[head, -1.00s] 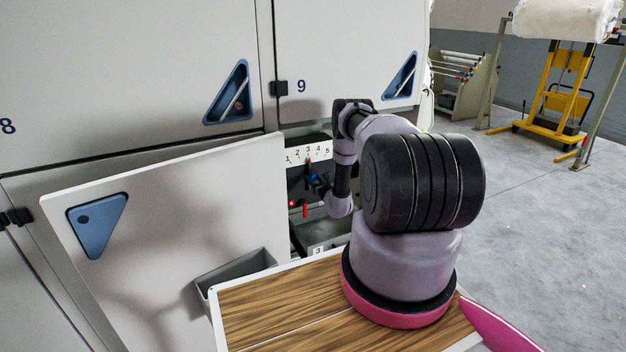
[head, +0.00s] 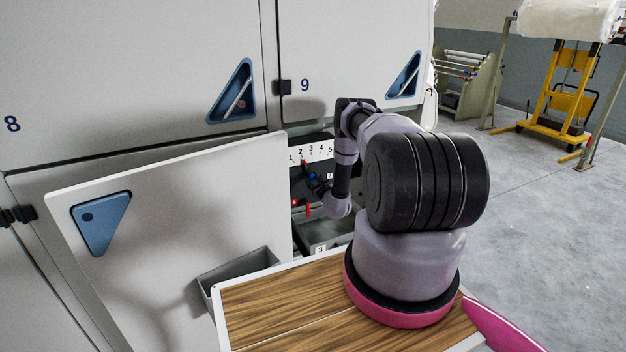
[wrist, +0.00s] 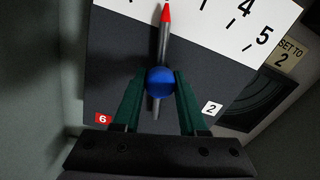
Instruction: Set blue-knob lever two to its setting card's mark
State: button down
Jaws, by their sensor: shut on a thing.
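The lever's blue knob (wrist: 160,82) sits between the green fingers of my gripper (wrist: 160,76), which are shut on it. The lever's grey pointer (wrist: 165,42) ends in a red tip, near the upper edge of the wrist view. In the head view the blue knob (head: 311,177) is small and partly hidden by my arm, and the red tip is by the 2 on the white scale (head: 322,153). Exact alignment with the tick cannot be told. A white 2 label (wrist: 212,109) is beside the lever. The setting card (wrist: 287,54) reads "SET TO 2".
A red 6 label (wrist: 103,118) is left of the lever. A red handle (head: 308,210) hangs below it. The open white door panel (head: 170,230) with a grey bin (head: 235,278) stands left of the opening. A wooden-topped surface (head: 270,310) is in front.

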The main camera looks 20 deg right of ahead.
jog(key=shift+c, duration=2.3)
grip_release()
jog(key=s, duration=1)
jog(key=shift+s+d, duration=0.2)
jog(key=shift+s, duration=0.2)
